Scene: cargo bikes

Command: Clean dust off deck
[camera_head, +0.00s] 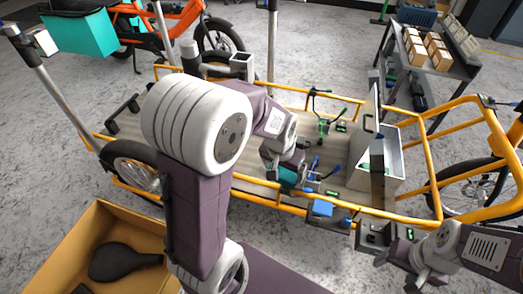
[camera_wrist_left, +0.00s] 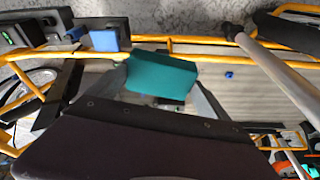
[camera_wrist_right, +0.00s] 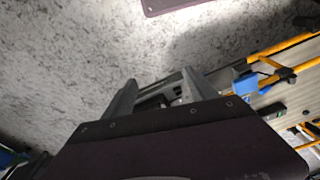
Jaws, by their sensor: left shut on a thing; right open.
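My left gripper (camera_head: 288,174) is shut on a teal block, likely a sponge (camera_wrist_left: 162,73), held between its two fingers in the left wrist view. In the head view it is low over the cargo bike's pale board deck (camera_head: 135,127), near the front yellow rail. I cannot tell whether the block touches the deck. The deck also shows in the left wrist view (camera_wrist_left: 262,92). I cannot make out dust on it. My arm hides part of the deck. My right gripper (camera_head: 376,240) is open outside the front rail; its spread fingers show in the right wrist view (camera_wrist_right: 162,95).
A pale box with a raised lid (camera_head: 403,160) stands at the deck's right end. Green-handled tools (camera_head: 324,125) and blue-handled tools lie on the deck. A cardboard box (camera_head: 75,225) is at lower left.

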